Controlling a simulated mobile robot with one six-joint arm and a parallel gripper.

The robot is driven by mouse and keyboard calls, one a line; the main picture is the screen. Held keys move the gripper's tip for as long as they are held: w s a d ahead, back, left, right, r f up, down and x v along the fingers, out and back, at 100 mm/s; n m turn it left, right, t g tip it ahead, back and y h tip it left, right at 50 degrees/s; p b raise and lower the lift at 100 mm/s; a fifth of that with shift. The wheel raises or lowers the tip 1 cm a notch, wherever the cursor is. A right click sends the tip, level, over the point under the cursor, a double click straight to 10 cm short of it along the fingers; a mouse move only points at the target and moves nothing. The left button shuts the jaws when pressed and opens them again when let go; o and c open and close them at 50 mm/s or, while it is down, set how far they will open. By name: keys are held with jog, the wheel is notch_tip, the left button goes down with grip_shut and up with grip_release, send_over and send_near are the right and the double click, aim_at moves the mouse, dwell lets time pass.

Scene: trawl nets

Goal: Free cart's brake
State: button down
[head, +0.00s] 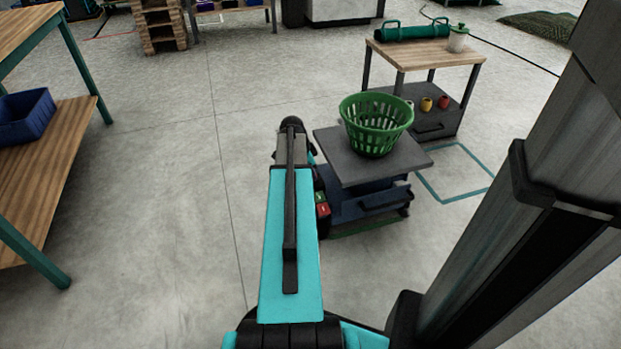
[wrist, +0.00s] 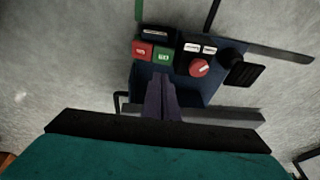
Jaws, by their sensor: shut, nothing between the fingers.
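The cart (head: 365,200) has a dark blue body and a grey top plate (head: 345,165). The buttons and knob bear white labels too small to read. My gripper (wrist: 160,82) is shut and empty, its dark fingers pointing at the panel just below the green button in the picture; I cannot tell whether they touch. In the head view my arm hides the gripper. Which control is the brake is unclear.
A green basket (head: 377,125) stands on the cart's plate. A wooden-topped table (head: 425,55) stands behind, beside a teal floor outline (head: 455,197). A wooden shelf (head: 62,165) with a blue bin (head: 25,118) is at left. Open floor lies between.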

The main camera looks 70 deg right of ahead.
jog(key=b, duration=0.5)
send_near(316, 194)
jog(key=s+f, duration=0.1)
jog(key=f, duration=0.2)
jog(key=s+f, duration=0.1)
jog(key=shift+s+d+f, duration=0.1)
jog(key=shift+s+f, duration=0.2)
jog(key=shift+f, duration=0.1)
jog(key=shift+w+d+f, duration=0.1)
jog(key=shift+f, duration=0.4)
jog(key=shift+w+d+r+p, duration=0.1)
jog(key=shift+d+p, duration=0.1)
jog(key=shift+p, duration=0.55)
jog(key=p, duration=0.1)
jog(key=g+y+p, duration=0.1)
jog(key=p, duration=0.1)
jog(key=shift+w+d, duration=0.25)
jog(key=shift+d, duration=0.05)
jog(key=y+p, duration=0.1)
jog(key=p, duration=0.1)
jog(key=f+g+y+p, duration=0.1)
jog(key=p, duration=0.2)
jog(key=shift+w+d+n, duration=0.3)
jog(key=shift+d, duration=0.1)
jog(key=shift+f+g, duration=0.15)
jog(key=shift+g, duration=0.15)
jog(key=shift+w+d+f+p, duration=0.1)
jog(key=shift+w+f+p, duration=0.05)
jog(key=shift+f+p, duration=0.15)
